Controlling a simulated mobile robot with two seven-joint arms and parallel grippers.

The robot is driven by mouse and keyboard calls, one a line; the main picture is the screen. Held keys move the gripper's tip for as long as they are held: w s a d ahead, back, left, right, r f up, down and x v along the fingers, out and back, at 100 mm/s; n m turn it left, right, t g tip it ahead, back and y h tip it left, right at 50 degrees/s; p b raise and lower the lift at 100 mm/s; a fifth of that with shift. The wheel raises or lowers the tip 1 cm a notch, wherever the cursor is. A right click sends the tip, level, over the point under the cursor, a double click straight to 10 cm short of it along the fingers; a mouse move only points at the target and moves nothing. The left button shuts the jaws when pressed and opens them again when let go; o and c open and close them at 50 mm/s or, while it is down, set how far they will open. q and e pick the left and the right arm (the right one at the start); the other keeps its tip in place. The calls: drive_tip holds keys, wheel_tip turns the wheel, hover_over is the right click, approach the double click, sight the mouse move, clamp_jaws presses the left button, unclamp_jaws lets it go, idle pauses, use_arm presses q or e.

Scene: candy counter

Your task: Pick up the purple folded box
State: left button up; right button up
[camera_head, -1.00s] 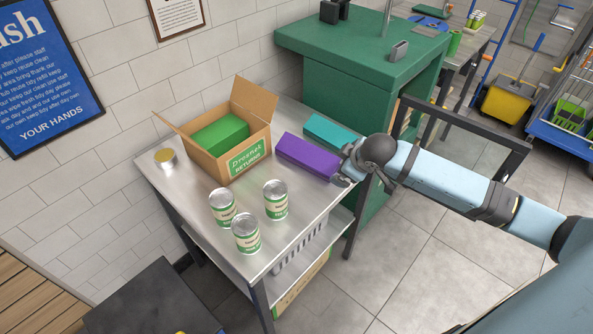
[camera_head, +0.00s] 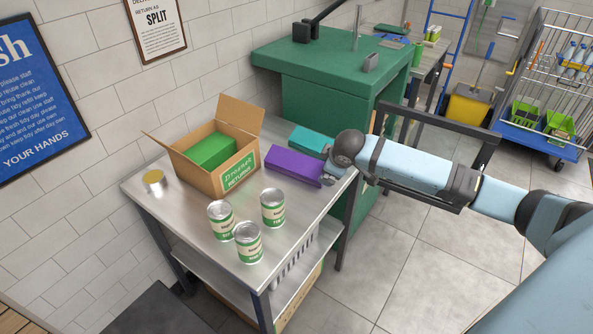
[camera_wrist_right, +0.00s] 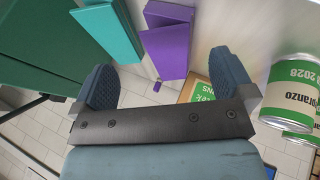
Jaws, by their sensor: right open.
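The purple folded box (camera_head: 293,166) lies on the metal table, beside a teal box (camera_head: 312,140). My right gripper (camera_head: 334,174) is at the box's right end; the wrist partly hides the jaws in the head view. In the right wrist view the gripper (camera_wrist_right: 166,84) is open, with its two fingers apart. The purple box (camera_wrist_right: 166,48) shows between and beyond the fingertips, and nothing is held. Whether a finger touches the box I cannot tell. My left gripper is not in view.
An open cardboard box (camera_head: 207,178) holding a green box (camera_head: 210,150) stands left of the purple box. Several cans stand on the table, three of them white and green (camera_head: 248,243). A green counter (camera_head: 330,65) is behind. The table's front right area is clear.

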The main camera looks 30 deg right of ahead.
drive_tip(key=x, duration=0.5)
drive_tip(key=a+x, duration=0.1)
drive_tip(key=x, duration=0.1)
drive_tip(key=shift+w+d+f+b, duration=0.1)
drive_tip(key=shift+w+f+b, duration=0.05)
drive_tip(key=shift+w+b, duration=0.2)
drive_tip(key=shift+c, duration=0.2)
